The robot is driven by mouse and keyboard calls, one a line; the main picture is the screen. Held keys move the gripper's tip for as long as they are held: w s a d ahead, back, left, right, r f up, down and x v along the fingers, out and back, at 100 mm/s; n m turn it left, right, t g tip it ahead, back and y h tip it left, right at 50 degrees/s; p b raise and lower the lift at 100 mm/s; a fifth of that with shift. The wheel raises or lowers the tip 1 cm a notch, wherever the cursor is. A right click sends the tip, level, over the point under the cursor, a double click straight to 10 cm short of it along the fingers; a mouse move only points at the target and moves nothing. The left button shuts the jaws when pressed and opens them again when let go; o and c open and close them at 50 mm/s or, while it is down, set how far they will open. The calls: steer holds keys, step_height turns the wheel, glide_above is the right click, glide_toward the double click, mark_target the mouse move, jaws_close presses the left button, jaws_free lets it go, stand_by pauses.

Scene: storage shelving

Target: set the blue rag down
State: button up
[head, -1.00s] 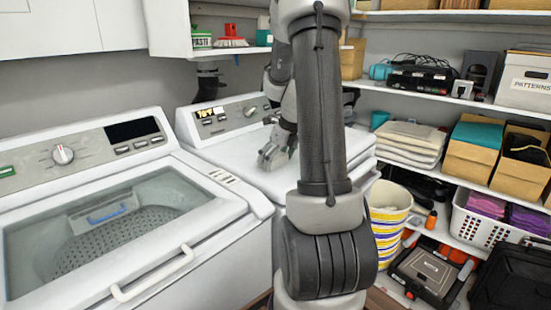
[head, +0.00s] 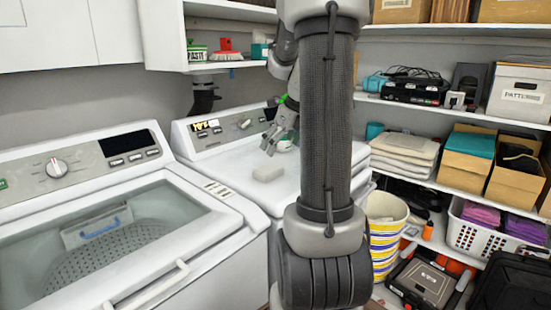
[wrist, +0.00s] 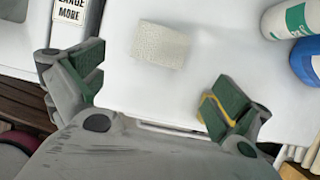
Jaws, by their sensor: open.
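A small pale, off-white cloth-like block (head: 268,174) lies flat on the white lid of the right-hand machine (head: 225,165). It also shows in the wrist view (wrist: 162,45), with a woven-looking surface. I see no rag that looks blue. My gripper (head: 276,143) is above the lid, behind the pale block in the head view. In the wrist view my gripper (wrist: 160,84) is open, its green-padded fingers wide apart with nothing between them. The block lies beyond the fingertips, apart from both.
In the wrist view, a white bottle with a green label (wrist: 288,20) and a blue container (wrist: 308,62) stand at the right. A striped bin (head: 386,240) and loaded shelves are at the right. The lid around the block is mostly clear.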

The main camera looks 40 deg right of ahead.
steer(key=s+a+r+n, duration=0.3)
steer(key=s+a+n, duration=0.1)
steer(key=a+n, duration=0.4)
steer(key=s+a+r+n, duration=0.3)
steer(key=s+a+n, duration=0.25)
steer(key=n, duration=0.45)
steer(key=s+a+f+n, duration=0.1)
steer(key=s+a+n, duration=0.5)
steer(key=n, duration=1)
steer(key=s, duration=0.3)
steer(key=shift+f+h, duration=0.2)
steer(key=shift+h, duration=0.1)
steer(key=shift+c, duration=0.2)
